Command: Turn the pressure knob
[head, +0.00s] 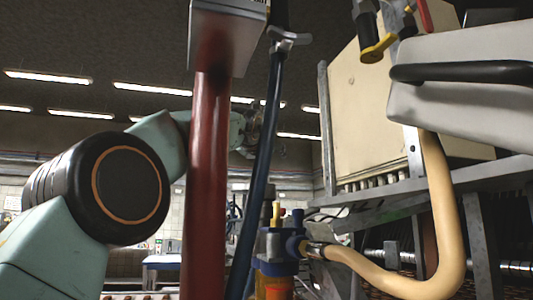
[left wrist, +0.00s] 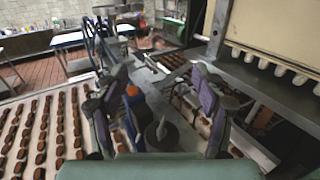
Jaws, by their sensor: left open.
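No part is clearly marked as the pressure knob, so I cannot tell which one it is. In the head view, a blue fitting (head: 273,243) with yellow upright tips stands low in the middle, beside the dark hose. A yellow-handled valve (head: 378,48) hangs at the top right. My left gripper (head: 252,130) is raised behind the red post and dark hose, which partly hide it. In the left wrist view my left gripper (left wrist: 163,95) is open. A grey part (left wrist: 160,132) and an orange-topped part (left wrist: 132,92) show between its fingers; contact is unclear. My right gripper is out of view.
A red post (head: 207,180) and a dark hose (head: 262,150) stand in front of my left arm. A cream panel (head: 370,110) and thick beige hose (head: 440,220) fill the right. A conveyor (left wrist: 45,135) with rows of brown pieces runs at left in the wrist view.

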